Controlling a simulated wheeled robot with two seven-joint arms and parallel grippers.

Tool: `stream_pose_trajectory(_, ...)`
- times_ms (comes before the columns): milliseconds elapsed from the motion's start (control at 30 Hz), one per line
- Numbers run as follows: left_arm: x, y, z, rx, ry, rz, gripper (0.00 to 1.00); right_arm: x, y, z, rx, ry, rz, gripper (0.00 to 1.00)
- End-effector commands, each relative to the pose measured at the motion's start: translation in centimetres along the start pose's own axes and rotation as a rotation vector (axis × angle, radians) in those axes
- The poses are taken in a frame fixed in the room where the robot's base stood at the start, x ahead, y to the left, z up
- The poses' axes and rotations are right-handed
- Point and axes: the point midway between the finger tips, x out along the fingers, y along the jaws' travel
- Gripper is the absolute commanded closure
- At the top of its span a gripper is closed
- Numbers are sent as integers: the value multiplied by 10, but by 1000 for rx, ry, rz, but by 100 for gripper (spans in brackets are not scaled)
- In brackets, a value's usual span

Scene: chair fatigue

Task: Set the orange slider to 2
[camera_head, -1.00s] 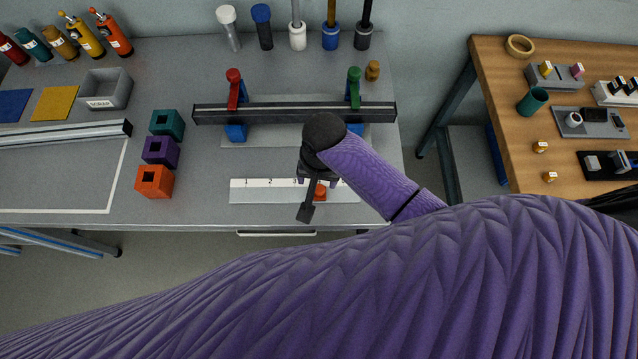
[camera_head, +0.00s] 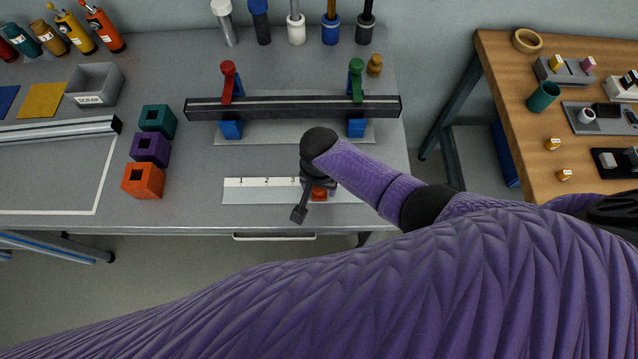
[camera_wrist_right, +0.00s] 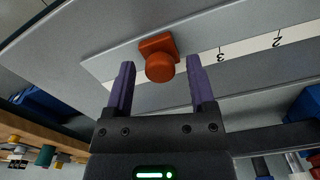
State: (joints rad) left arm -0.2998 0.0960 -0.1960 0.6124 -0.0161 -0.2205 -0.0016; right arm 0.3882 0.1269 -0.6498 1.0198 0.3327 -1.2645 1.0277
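The orange slider (camera_head: 319,194) sits on a pale scale rail (camera_head: 255,196) near the table's front edge. Numbers 1, 2 and 3 show on its white strip in the head view. The slider is to the right of the 3; the mark beside it is hidden by my gripper. In the right wrist view the slider's round knob (camera_wrist_right: 160,67) lies between the tips of my right gripper (camera_wrist_right: 160,78), with the 3 and 2 to its right. The two purple fingers are apart, with gaps on both sides of the knob. My left gripper is not in view.
A dark beam (camera_head: 290,107) with red and green clamps (camera_head: 356,80) lies behind the rail. Orange (camera_head: 143,181), purple (camera_head: 150,149) and teal blocks (camera_head: 158,120) stand to the left. A wooden table (camera_head: 508,100) is at right. The tabletop between blocks and rail is clear.

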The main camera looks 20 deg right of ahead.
Motion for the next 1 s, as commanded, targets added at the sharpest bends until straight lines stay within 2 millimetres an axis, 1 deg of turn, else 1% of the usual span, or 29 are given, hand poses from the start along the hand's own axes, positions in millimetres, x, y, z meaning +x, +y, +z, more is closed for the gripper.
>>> stream_pose_trajectory(33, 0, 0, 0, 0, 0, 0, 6, 0, 0, 0, 0, 0, 0, 42)
stream_pose_trajectory(67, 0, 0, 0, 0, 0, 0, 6, 0, 0, 0, 0, 0, 0, 48)
stream_pose_trajectory(100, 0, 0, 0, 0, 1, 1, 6, 0, 0, 0, 0, 0, 0, 57)
stream_pose_trajectory(167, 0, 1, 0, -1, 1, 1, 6, 0, 0, 0, 0, 0, 0, 69)
stream_pose_trajectory(200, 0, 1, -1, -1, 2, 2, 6, 0, 0, 0, 0, 0, 0, 78)
stream_pose_trajectory(267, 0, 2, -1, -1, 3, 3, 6, 0, 0, 0, 0, 0, 0, 91)
stream_pose_trajectory(300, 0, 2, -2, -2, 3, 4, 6, 0, 0, 0, 0, 0, 0, 99)
stream_pose_trajectory(600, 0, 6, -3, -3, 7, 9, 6, 0, 0, 0, 0, 0, 0, 100)
stream_pose_trajectory(1000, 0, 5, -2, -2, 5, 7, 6, 0, 0, 0, 0, 0, 0, 100)
